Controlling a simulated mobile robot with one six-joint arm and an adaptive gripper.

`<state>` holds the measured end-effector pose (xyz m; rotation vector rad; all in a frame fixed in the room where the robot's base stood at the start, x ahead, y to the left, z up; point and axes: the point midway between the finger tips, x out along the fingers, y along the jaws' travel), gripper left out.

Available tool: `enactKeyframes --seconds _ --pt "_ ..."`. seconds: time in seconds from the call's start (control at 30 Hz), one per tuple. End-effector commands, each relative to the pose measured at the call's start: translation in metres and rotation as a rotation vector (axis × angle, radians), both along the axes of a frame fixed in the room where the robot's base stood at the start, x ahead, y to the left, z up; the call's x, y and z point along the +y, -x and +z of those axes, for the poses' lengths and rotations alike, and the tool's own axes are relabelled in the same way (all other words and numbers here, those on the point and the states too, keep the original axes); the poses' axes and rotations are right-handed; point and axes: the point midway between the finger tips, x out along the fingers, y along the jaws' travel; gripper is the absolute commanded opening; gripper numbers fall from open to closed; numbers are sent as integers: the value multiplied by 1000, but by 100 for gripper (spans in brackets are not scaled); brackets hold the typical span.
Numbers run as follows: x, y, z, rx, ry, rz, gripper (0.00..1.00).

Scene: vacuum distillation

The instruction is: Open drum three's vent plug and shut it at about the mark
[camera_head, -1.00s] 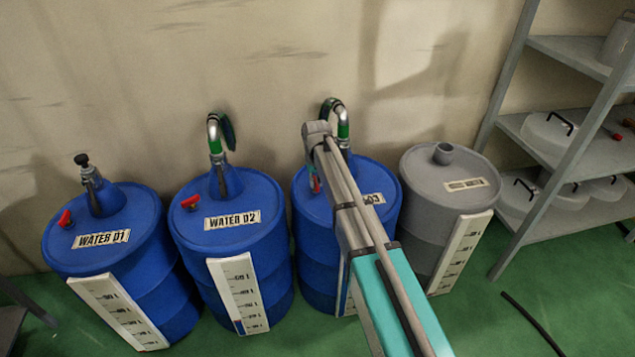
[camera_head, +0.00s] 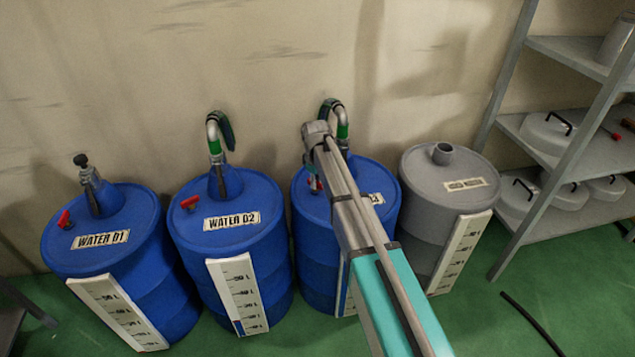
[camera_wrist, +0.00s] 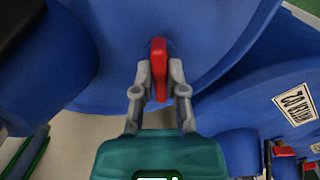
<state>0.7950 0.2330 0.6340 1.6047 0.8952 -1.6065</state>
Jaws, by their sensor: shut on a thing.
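Drum three (camera_head: 307,245) is a blue drum with a partly hidden label ending in 3, third from the left in the head view. My arm crosses in front of it and hides much of its top and its gauge. Its red vent plug (camera_wrist: 158,68) shows in the wrist view, set on the blue lid. My gripper (camera_wrist: 158,82) is shut on the plug, one grey finger on each side of it. In the head view only a bit of red (camera_head: 316,184) shows beside my arm. The gauge strip (camera_head: 345,290) is mostly covered, so its level cannot be read.
A grey drum (camera_head: 425,205) stands close on the right. A metal shelf (camera_head: 570,150) is at far right.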

Motion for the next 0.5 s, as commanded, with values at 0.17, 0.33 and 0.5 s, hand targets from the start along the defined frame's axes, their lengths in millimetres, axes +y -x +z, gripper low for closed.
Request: enactKeyframes --seconds 0.17,0.33,0.5 --pt "-5 -2 0 -3 9 108 0" --pt "-5 -3 0 -3 8 173 0" --pt "-5 -3 0 -4 8 200 0"
